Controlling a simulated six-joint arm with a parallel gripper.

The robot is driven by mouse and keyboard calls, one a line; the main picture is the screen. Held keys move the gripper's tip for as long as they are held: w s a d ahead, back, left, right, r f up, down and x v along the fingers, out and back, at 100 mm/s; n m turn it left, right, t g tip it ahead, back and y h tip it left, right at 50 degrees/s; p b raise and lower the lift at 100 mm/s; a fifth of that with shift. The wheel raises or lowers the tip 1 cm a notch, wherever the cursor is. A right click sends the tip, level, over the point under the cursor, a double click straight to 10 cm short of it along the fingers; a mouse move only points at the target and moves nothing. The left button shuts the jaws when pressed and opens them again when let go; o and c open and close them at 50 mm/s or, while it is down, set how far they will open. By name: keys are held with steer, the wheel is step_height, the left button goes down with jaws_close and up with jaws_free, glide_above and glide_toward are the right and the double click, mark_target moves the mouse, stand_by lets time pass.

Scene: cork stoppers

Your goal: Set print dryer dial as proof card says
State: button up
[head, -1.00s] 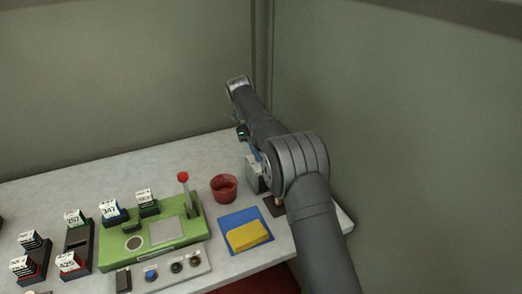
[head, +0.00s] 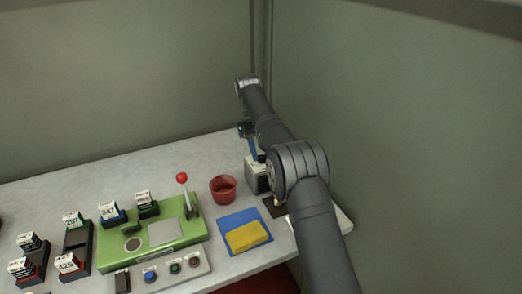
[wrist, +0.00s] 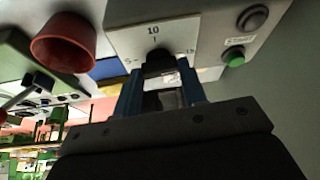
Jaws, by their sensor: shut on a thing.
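The print dryer is a pale box (head: 256,176) at the right of the table, partly behind my arm. In the wrist view its face (wrist: 185,32) shows a dial scale marked 5, 10 and 15, with 10 in the middle. A black dial knob (wrist: 158,56) sits below the 10. My gripper (wrist: 161,76) has its blue fingers on either side of this knob and is shut on it. My gripper (head: 259,155) is at the dryer in the head view. The knob's pointer is hidden, so its setting is unclear. I cannot identify the proof card.
The dryer face also has a green button (wrist: 233,56) and a dark round knob (wrist: 252,18). A red cup (head: 223,189) stands left of the dryer. A yellow block (head: 249,237) lies on a blue mat (head: 233,220). A green press (head: 120,255) has a red-tipped lever.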

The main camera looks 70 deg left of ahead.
steer(key=o, duration=1)
